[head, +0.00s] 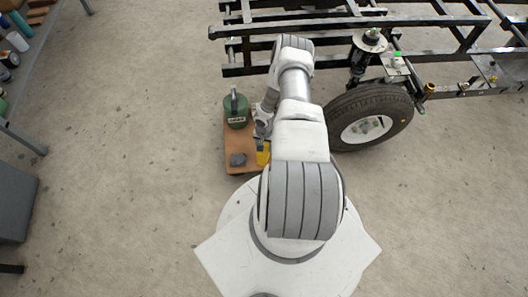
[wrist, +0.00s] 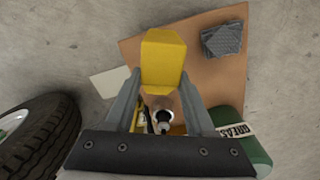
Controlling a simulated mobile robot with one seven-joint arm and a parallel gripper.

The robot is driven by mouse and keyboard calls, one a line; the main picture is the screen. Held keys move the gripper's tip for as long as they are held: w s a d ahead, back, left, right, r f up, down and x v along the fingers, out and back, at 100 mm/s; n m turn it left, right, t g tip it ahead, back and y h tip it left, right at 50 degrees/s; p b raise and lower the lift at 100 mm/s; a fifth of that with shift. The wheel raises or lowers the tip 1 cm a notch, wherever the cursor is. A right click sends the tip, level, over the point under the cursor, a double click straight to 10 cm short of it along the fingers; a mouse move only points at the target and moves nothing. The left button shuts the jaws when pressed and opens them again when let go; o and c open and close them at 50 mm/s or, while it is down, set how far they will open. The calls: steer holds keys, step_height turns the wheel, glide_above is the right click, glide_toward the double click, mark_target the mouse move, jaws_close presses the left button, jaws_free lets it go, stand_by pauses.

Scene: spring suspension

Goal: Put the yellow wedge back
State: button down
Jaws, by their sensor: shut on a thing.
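The yellow wedge (wrist: 163,62) is between the fingertips of my gripper (wrist: 162,82) in the wrist view. The gripper is shut on it. The wedge appears over the brown board (wrist: 212,88); I cannot tell whether it touches it. In the head view a yellow part (head: 263,154) shows beside my arm, at the right side of the board (head: 231,166).
A green grease container (head: 236,112) and a dark grey block stack (head: 238,160) are on the board. A pale flat piece (wrist: 109,84) lies beside the board.

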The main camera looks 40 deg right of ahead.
steer(key=shift+w+f+b, duration=0.1)
steer(key=shift+f+b, duration=0.9)
steer(key=shift+f, duration=0.95)
steer(key=shift+f, duration=0.15)
steer(key=shift+c, duration=1.3)
jaws_free()
